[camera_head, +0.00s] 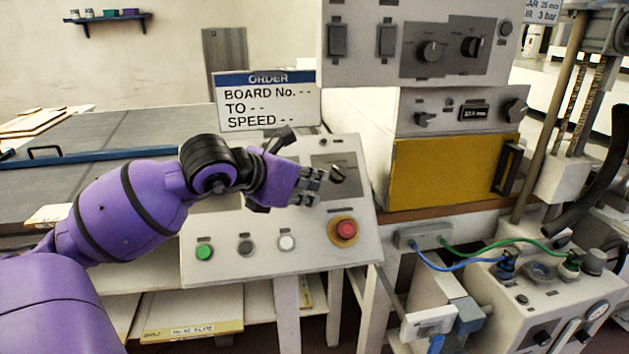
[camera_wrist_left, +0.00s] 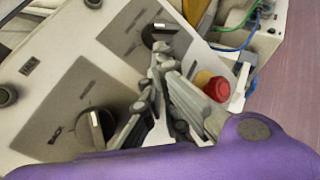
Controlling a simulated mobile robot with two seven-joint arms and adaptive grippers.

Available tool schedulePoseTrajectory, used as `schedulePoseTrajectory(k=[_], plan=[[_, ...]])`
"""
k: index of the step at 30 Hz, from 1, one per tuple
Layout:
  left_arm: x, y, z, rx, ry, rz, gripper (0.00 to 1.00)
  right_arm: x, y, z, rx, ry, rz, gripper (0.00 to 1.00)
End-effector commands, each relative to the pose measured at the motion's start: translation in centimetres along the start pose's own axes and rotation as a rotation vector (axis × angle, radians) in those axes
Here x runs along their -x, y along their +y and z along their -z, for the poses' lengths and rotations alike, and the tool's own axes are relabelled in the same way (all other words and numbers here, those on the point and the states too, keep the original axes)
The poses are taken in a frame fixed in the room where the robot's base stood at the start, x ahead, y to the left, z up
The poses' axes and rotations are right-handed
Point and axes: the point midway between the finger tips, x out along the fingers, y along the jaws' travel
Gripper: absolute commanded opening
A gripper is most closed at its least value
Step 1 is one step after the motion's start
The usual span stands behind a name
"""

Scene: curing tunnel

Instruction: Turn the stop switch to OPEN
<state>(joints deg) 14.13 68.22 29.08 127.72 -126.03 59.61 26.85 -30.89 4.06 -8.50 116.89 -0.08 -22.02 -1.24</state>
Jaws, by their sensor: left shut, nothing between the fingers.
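A dark rotary knob (camera_head: 338,173) sits on a grey plate on the sloped white control panel (camera_head: 225,262). It also shows in the left wrist view (camera_wrist_left: 158,33). A second dark knob (camera_wrist_left: 97,128) on another grey plate shows in the left wrist view; my arm hides it in the head view. Which knob is the stop switch, and its markings, I cannot read clearly. My left gripper (camera_head: 318,181) is shut and empty, its fingertips just short of the first knob; I cannot tell whether they touch. My right gripper is not in view.
A red button (camera_head: 346,229) on a yellow base sits below the first knob. Green (camera_head: 205,251), dark (camera_head: 246,248) and white (camera_head: 287,243) buttons line the panel's lower edge. An order sign (camera_head: 267,101) stands behind. A yellow-fronted unit (camera_head: 450,170) is right of the panel.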

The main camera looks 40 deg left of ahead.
Motion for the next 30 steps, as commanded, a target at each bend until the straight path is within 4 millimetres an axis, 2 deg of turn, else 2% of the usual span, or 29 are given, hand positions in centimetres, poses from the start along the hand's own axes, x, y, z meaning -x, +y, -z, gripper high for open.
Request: schedulePoseTrajectory(k=[3, 16, 22, 30], plan=[[-0.3, 0.0, -0.8, 0.000, -0.001, 0.000, 0.00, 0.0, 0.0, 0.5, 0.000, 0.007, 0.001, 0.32], [-0.5, 0.1, -1.0, -0.007, 0.007, 0.004, 0.00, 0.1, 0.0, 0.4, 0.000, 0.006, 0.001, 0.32], [-0.5, 0.7, -2.6, -0.103, 0.084, 0.056, 0.00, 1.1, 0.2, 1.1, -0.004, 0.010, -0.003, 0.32], [-0.7, 1.3, -3.0, -0.177, 0.148, 0.104, 0.00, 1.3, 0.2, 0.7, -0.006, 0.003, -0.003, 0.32]])
